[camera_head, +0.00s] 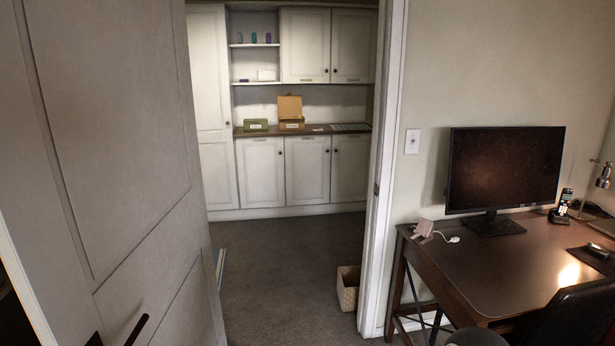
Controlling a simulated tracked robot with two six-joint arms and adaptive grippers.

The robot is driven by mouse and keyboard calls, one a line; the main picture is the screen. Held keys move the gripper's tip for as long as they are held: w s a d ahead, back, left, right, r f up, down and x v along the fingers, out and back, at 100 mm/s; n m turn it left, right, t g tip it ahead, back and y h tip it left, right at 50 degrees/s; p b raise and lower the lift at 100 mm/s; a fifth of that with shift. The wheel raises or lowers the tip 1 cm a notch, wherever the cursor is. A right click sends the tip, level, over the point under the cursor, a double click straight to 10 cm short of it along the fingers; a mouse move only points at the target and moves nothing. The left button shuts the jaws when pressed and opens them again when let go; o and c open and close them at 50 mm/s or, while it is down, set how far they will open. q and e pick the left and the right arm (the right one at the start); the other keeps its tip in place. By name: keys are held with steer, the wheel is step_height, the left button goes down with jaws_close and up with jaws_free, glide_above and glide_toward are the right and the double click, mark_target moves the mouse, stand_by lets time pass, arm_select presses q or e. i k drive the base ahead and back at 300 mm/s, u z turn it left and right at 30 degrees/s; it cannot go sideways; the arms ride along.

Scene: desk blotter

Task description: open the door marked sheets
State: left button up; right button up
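White cabinets stand against the far wall beyond an open doorway. Two upper doors, a left one (305,45) and a right one (353,45), are shut and have small tags near their lower edges. Below the counter are three shut doors: left (260,172), middle (307,170) and right (350,165), with small tags near their tops. A tall shut door (209,80) stands at the left. The tags are too small to read, so I cannot tell which door is marked sheets. Neither of my grippers is in view.
A large grey door (115,130) stands open at the left. The carpet (275,260) through the doorway is mostly clear, with a woven basket (348,288) by the right jamb. A desk (500,265) with a monitor (503,168) fills the right. Boxes (291,124) sit on the counter.

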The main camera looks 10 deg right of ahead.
mark_target(309, 156)
steer(key=z, duration=0.45)
steer(key=i, duration=3.1)
steer(key=u, duration=0.35)
steer(key=i, duration=1.6)
